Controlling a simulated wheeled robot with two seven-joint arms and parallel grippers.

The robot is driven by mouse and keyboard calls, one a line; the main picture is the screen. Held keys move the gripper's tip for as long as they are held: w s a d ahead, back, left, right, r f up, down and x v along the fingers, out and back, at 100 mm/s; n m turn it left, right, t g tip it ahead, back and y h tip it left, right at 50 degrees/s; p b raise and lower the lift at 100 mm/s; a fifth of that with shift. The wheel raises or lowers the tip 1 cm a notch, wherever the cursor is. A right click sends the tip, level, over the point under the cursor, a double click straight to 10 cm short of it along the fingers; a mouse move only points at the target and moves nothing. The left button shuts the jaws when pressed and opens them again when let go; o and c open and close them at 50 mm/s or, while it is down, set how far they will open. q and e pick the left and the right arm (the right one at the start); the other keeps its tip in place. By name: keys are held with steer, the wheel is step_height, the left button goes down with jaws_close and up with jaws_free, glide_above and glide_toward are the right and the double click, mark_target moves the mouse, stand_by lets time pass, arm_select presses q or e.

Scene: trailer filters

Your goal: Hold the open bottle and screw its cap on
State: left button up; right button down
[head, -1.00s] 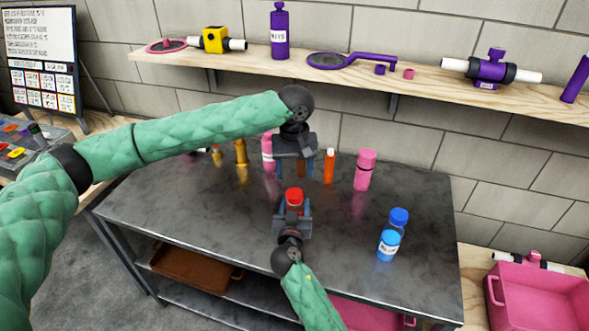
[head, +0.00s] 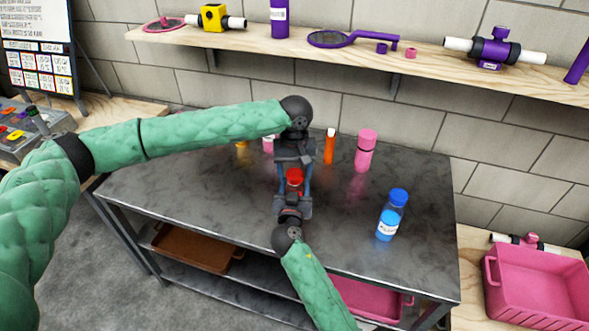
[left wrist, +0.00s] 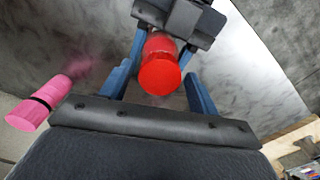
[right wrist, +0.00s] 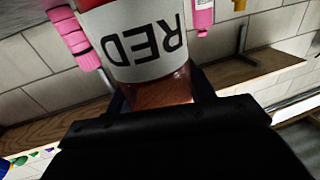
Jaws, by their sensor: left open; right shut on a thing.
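A bottle labelled RED (right wrist: 150,45) is held upright in my right gripper (head: 292,206), which is shut on its body. A red cap (head: 295,175) sits at the bottle's top; its round top faces the left wrist camera (left wrist: 160,75). I cannot tell how tightly it is seated. My left gripper (head: 294,184) points down from above. Its blue fingers are open, one on each side of the cap, with visible gaps in the left wrist view. The bottle's lower body is mostly hidden in the head view.
A blue bottle (head: 391,215) stands to the right on the dark table (head: 240,235). A pink bottle (head: 365,151) and an orange bottle (head: 329,146) stand behind. A shelf (head: 420,71) runs along the wall. The table's front left is clear.

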arm_select(q)
steer(key=c, duration=1)
steer(key=m, duration=1.5)
steer(key=shift+m, duration=0.4)
steer(key=m, duration=0.5)
steer(key=shift+w, duration=0.1)
steer(key=o, duration=1.1)
steer(key=shift+r, duration=2.2)
